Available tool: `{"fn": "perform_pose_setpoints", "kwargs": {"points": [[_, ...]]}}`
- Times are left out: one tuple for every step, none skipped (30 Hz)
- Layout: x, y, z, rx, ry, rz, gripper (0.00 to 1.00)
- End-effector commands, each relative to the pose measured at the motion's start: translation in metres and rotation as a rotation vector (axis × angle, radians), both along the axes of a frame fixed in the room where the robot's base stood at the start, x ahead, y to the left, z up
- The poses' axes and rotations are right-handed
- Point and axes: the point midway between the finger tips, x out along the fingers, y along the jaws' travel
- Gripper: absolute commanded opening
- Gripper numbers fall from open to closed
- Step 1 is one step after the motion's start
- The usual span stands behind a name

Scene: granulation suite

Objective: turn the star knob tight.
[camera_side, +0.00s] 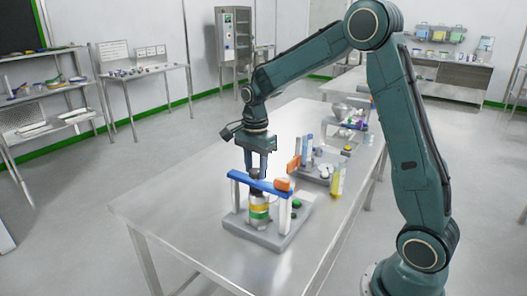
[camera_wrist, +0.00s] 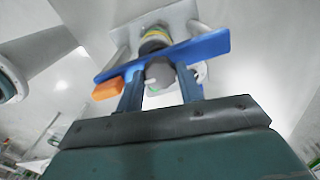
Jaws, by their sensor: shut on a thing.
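My gripper (camera_side: 260,172) points straight down over a small press frame and is shut on the dark grey star knob (camera_side: 255,175). In the wrist view the grey knob (camera_wrist: 160,73) sits between my two fingers (camera_wrist: 160,84). The knob is above the blue crossbar (camera_side: 242,180), which also crosses the wrist view (camera_wrist: 205,47). Two white posts (camera_side: 284,216) hold the crossbar over a grey base (camera_side: 268,240). A canister with yellow and green bands (camera_side: 259,212) stands upright under the bar. My fingers partly hide the knob, so its lobes are unclear.
Behind are a grey rack (camera_side: 312,172) with bottles and a yellow cylinder (camera_side: 337,181). The steel table (camera_side: 165,205) is clear at left.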

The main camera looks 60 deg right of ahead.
Motion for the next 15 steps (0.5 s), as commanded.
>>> {"fn": "perform_pose_setpoints", "kwargs": {"points": [[0.0009,-0.0004,0.0018,-0.002,-0.004,-0.013,0.14],[0.0009,-0.0004,0.0018,-0.002,-0.005,-0.018,0.14],[0.0009,-0.0004,0.0018,-0.002,-0.005,-0.025,0.14],[0.0009,-0.0004,0.0018,-0.002,-0.005,-0.029,0.14],[0.0009,-0.0004,0.0018,-0.002,-0.005,-0.032,0.14],[0.0008,-0.0005,0.0018,-0.002,-0.005,-0.035,0.14],[0.0008,-0.0005,0.0018,-0.002,-0.005,-0.036,0.14],[0.0008,-0.0005,0.0018,-0.002,-0.005,-0.037,0.14],[0.0009,-0.0006,0.0018,-0.002,-0.005,-0.037,0.14],[0.0009,-0.0006,0.0018,-0.002,-0.005,-0.037,0.14],[0.0009,-0.0007,0.0019,-0.002,-0.005,-0.037,0.14],[0.0009,-0.0007,0.0019,-0.002,-0.005,-0.037,0.14],[0.0009,-0.0008,0.0019,-0.002,-0.005,-0.037,0.14],[0.0009,-0.0008,0.0019,-0.002,-0.005,-0.037,0.14],[0.0009,-0.0008,0.0019,-0.002,-0.005,-0.037,0.14]]}}
